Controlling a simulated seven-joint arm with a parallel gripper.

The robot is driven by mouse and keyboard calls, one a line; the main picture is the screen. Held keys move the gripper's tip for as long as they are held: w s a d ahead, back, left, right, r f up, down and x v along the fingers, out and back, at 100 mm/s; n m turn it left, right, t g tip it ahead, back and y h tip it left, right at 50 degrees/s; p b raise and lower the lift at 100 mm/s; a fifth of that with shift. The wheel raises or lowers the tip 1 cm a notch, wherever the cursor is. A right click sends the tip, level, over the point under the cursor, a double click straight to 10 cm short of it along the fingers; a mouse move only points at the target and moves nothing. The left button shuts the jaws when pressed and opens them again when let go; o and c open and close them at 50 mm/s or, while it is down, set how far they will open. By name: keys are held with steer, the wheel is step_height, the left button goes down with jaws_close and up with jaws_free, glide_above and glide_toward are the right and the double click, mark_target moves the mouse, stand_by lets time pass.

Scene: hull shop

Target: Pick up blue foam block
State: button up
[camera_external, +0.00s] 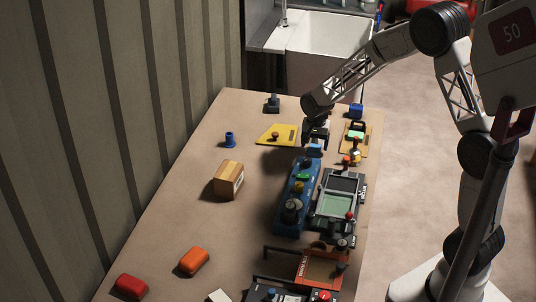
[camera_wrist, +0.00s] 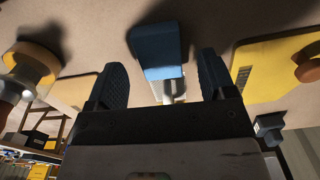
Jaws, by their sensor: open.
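A blue block (camera_wrist: 158,42) shows in the wrist view just beyond my gripper, in line with the gap between the fingers. It has a darker blue face and a lighter blue lower face. My gripper (camera_wrist: 162,82) is open, with a dark blue ribbed finger on each side and visible gaps to the block. In the external view my gripper (camera_external: 315,138) is low over the far part of the table, and a small blue shape (camera_external: 314,150) shows directly under it. Another blue block (camera_external: 356,110) stands to the right behind it. I cannot tell whether my fingers reach beside the block's sides.
A yellow plate with a red knob (camera_external: 278,135) lies left of my gripper. A yellow board with knobs (camera_external: 353,140) lies to the right. A blue control box (camera_external: 292,210) and a grey screen unit (camera_external: 338,205) stand nearer the camera. A wooden block (camera_external: 228,180) is farther left.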

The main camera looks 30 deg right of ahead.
mark_target(314, 148)
steer(key=shift+f, duration=1.05)
steer(key=c, duration=1)
steer(key=shift+r, duration=0.1)
step_height(314, 148, up, 10)
stand_by(0.4)
